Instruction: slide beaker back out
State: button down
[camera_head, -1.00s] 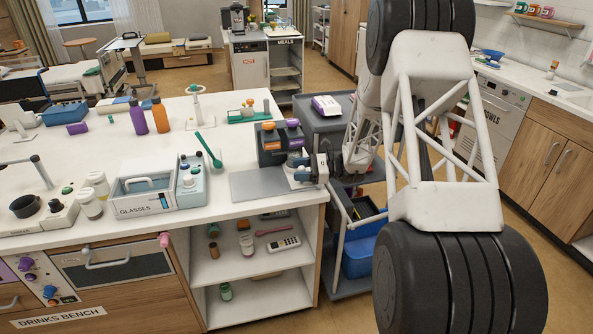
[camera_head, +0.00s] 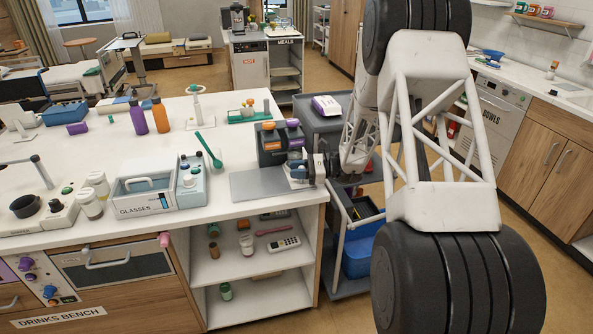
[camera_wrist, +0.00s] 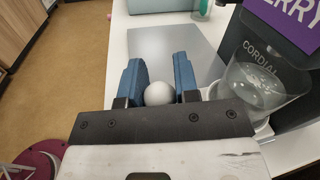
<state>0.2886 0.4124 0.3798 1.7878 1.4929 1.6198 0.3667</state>
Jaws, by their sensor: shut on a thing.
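A clear beaker (camera_wrist: 262,88) stands upright at the right of the wrist view, close against the dark dispenser marked CORDIAL. A pale base shows under it. My gripper (camera_wrist: 160,92) has its two blue fingers on either side of a round white knob (camera_wrist: 158,94), shut on it, to the left of the beaker and apart from it. What the knob is attached to is hidden by the gripper. In the head view my gripper (camera_head: 299,170) is at the right end of the bench, in front of the dispenser (camera_head: 268,150); I cannot make out the beaker clearly there.
A grey mat (camera_head: 252,187) lies bare left of my gripper. A green spoon-like tool (camera_head: 208,150) and the GLASSES box (camera_head: 143,203) are further left. The bench's right edge is close by, with a dark trolley (camera_head: 322,128) beyond it.

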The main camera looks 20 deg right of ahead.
jog(key=shift+a, duration=0.1)
jog(key=a, duration=1.9)
jog(key=shift+a, duration=0.35)
jog(key=c, duration=1)
grip_release()
jog(key=shift+a, duration=0.1)
jog(key=shift+o, duration=0.7)
jog(key=shift+d, duration=0.2)
jog(key=shift+s+d, duration=0.25)
jog(key=shift+d, duration=1)
jog(key=shift+s+d, duration=0.25)
jog(key=shift+d, duration=0.95)
jog(key=shift+s+d, duration=0.25)
jog(key=shift+d, duration=1)
